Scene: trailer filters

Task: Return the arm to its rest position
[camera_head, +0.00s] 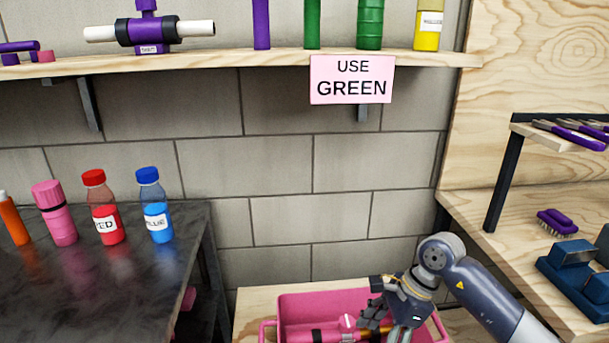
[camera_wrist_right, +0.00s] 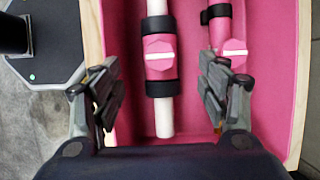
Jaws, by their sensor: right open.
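My right arm (camera_head: 480,295) comes in from the lower right of the head view. My right gripper (camera_head: 385,312) is over the pink bin (camera_head: 295,302). In the right wrist view the right gripper (camera_wrist_right: 160,100) is open, with its two fingers spread apart and nothing held between them. A pink valve with white pipe ends (camera_wrist_right: 160,56) lies in the bin between and beyond the fingers. A second pink part with black rings (camera_wrist_right: 222,35) lies beside it, partly hidden by the right finger. My left gripper is not in view.
A shelf (camera_head: 250,60) with a "USE GREEN" sign (camera_head: 352,80) crosses the wall above. A dark table (camera_head: 110,290) with bottles stands at left. A wooden bench (camera_head: 500,235) at right holds a purple brush (camera_head: 558,222) and blue blocks (camera_head: 575,270), close to my right arm.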

